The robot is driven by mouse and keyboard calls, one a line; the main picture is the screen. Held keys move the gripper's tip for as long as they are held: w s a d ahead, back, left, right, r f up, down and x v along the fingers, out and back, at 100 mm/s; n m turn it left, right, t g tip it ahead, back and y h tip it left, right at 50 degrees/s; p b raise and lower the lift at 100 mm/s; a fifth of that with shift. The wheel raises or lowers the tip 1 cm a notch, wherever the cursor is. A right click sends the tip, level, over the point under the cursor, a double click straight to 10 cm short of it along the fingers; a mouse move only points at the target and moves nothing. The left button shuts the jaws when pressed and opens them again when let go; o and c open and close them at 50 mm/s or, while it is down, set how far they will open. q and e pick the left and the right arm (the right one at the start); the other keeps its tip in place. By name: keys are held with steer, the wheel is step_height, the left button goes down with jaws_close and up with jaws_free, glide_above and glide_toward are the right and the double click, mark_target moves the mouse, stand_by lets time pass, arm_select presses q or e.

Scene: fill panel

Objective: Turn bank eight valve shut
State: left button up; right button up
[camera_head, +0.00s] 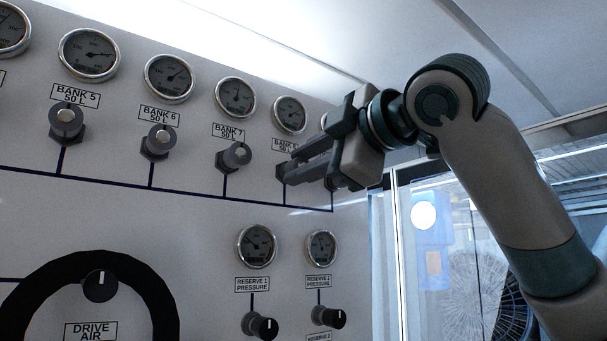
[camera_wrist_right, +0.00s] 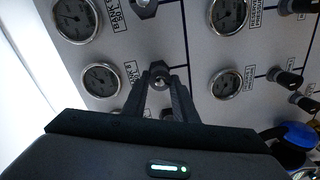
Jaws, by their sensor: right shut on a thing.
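The bank eight valve (camera_wrist_right: 159,71) shows in the right wrist view as a dark knob between my fingertips, beside its label (camera_wrist_right: 131,74) and gauge (camera_wrist_right: 101,79). My right gripper (camera_wrist_right: 160,84) is shut on it, with one finger on each side. In the head view, my right gripper (camera_head: 284,172) reaches in from the right, its fingertips just under the bank 8 label (camera_head: 284,145) and gauge (camera_head: 290,114). The fingers hide most of the valve there. My left gripper is in neither view.
The bank 7 valve (camera_head: 236,156) and bank 6 valve (camera_head: 160,142) stick out of the panel to the left. Two reserve knobs, one (camera_head: 262,325) and another (camera_head: 328,316), stand out below. A large dark ring (camera_head: 163,300) is at the lower left. Glazing lies right of the panel.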

arm_select(q)
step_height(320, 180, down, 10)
steer(key=b, duration=0.9)
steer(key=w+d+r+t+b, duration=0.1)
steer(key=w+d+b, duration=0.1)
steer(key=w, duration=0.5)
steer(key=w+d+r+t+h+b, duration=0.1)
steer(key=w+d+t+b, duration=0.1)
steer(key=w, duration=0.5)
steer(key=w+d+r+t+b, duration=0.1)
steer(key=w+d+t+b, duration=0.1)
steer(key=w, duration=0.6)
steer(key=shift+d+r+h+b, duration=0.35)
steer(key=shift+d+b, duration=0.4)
steer(key=shift+b, duration=0.55)
arm_select(e)
steer(key=shift+w+d+f+m+t+y, duration=0.1)
steer(key=shift+m+y, duration=0.05)
steer(key=shift+m, duration=4.7)
steer(key=shift+w+d+f+m+t+y, duration=0.1)
steer(key=shift+f+m, duration=0.05)
steer(key=shift+m, duration=4.65)
steer(key=shift+w+d+f+m+t+y, duration=0.1)
steer(key=shift+m+y, duration=0.05)
steer(key=shift+m, duration=4.7)
steer(key=o, duration=1)
steer(key=shift+r, duration=0.1)
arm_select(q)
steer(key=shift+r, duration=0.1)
